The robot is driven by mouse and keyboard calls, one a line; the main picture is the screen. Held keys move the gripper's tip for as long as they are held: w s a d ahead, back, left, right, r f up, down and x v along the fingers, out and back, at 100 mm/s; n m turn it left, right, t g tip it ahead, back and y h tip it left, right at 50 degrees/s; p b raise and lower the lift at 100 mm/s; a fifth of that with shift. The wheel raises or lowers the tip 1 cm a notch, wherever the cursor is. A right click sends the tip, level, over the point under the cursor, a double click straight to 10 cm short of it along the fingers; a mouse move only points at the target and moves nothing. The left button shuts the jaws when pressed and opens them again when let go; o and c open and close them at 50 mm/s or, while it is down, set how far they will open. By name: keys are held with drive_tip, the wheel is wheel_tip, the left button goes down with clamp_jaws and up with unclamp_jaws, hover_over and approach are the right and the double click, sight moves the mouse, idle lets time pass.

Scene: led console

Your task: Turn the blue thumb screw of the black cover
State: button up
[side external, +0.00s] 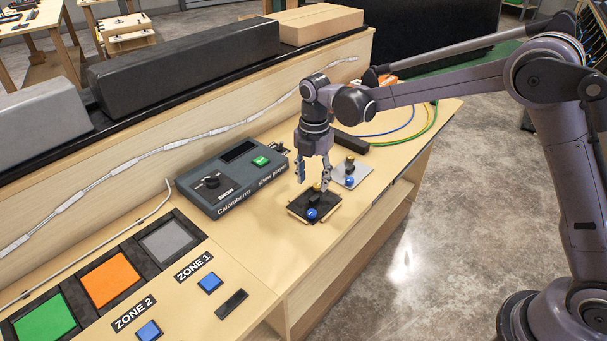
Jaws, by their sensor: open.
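The black cover (325,207) lies flat on the wooden bench, with light wooden edges showing around it. Its blue thumb screw (312,214) is at the near side of the cover. A dark knob with a yellow top (317,187) stands at its far side. My gripper (313,181) points down just above the far part of the cover, with its fingers apart around or just behind the yellow top; I cannot tell which. Nothing is visibly held. The blue thumb screw is in front of the fingers, clear of them and fully visible.
A grey plate (364,172) with its own blue screw (350,182) and dark knob lies close on the right. A dark show player console (222,206) stands on the left. Coloured cables (432,120) lie behind. Blue buttons (210,282) and coloured zone pads (110,279) are at front left.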

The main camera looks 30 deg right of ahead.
sight(312, 212)
wheel_tip(312, 212, down, 11)
drive_tip(key=shift+r, duration=0.2)
idle(0.3)
clamp_jaws()
